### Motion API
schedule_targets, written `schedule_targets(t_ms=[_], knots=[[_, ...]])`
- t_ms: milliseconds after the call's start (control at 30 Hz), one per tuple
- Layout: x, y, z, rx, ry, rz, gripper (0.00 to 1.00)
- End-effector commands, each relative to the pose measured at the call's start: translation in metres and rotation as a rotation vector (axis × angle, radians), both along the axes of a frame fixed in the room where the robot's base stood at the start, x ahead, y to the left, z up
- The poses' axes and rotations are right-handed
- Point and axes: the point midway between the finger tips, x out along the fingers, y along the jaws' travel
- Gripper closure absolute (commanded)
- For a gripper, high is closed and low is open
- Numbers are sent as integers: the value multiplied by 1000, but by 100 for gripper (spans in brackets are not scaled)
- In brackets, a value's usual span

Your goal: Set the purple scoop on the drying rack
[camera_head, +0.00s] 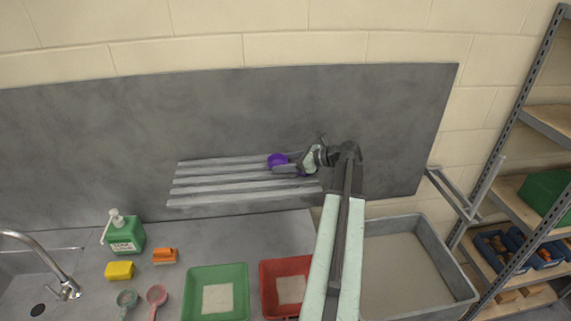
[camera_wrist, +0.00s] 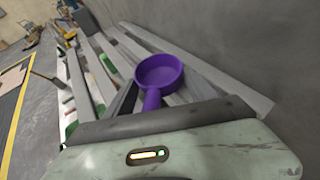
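The purple scoop (camera_head: 277,160) is at the drying rack (camera_head: 214,193), a set of grey slats against the dark backsplash. Its round bowl is over the upper slats toward the rack's right part. I cannot tell whether it rests on the slats or hangs just above them. My gripper (camera_head: 290,168) is at the scoop's handle, which points right toward my wrist. In the wrist view the bowl (camera_wrist: 160,74) opens toward the camera, and the handle runs down behind my gripper body. One dark finger shows left of the handle; the other is not clear, so the grip is uncertain.
Below the rack, the counter holds a green tub (camera_head: 217,313), a red tub (camera_head: 267,290), a soap bottle (camera_head: 125,235), a yellow sponge (camera_head: 119,271), an orange brush (camera_head: 165,256), and green (camera_head: 126,299) and pink (camera_head: 156,295) scoops. The rack's left part is bare.

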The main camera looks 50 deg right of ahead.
Motion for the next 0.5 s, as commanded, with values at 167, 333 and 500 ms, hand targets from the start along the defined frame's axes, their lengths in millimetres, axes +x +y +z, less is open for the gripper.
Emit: schedule_targets(t_ms=[167,333,500], knots=[[0,0,1,0,0,0,19],[0,0,1,0,0,-1,19],[-14,-6,14,0,0,-4,19]])
